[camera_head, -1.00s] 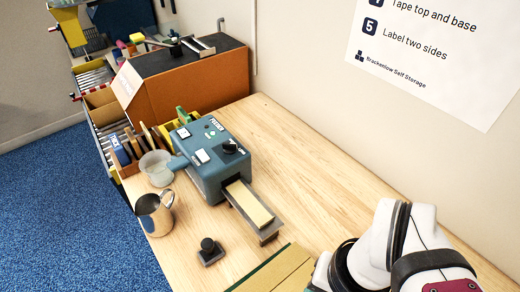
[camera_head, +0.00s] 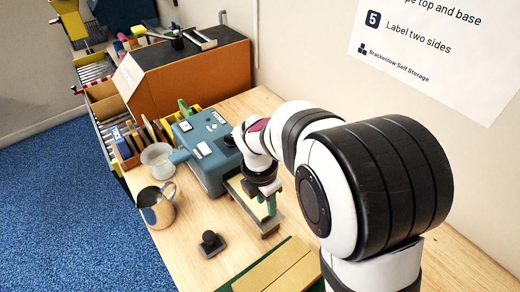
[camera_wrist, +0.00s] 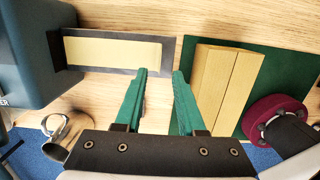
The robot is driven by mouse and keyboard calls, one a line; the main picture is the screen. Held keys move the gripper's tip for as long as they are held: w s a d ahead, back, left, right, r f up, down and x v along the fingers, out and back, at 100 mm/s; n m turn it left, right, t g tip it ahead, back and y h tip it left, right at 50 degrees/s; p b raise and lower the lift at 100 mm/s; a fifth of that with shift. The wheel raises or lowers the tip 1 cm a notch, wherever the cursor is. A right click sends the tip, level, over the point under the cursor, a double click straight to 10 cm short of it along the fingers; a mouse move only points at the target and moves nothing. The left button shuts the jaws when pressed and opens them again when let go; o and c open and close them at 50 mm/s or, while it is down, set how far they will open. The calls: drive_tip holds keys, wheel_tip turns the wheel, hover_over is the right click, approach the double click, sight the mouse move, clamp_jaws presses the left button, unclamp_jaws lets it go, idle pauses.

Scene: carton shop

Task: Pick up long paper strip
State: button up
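The long paper strip (camera_wrist: 112,52) is pale tan and lies flat on the dark metal tray (camera_wrist: 169,46) that sticks out of the blue-grey feeder (camera_head: 204,152). In the head view the strip (camera_head: 238,187) is partly hidden by my wrist. My gripper (camera_wrist: 159,73) has green fingers, spread apart with nothing between them. In the wrist view its tips appear just below the tray's free end, near the strip's right end. In the head view the gripper (camera_head: 270,206) is over the tray's outer end. I cannot tell its exact height above the tray.
A folded tan cardboard piece (camera_wrist: 225,85) lies on a green mat (camera_wrist: 290,75) beside the tray. An orange-sided box (camera_head: 190,85) is behind the feeder.

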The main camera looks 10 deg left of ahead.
sight(269, 218)
drive_tip(key=f, duration=0.5)
drive_tip(key=shift+w+d+f, duration=0.3)
drive_tip(key=shift+w+f, duration=0.05)
clamp_jaws()
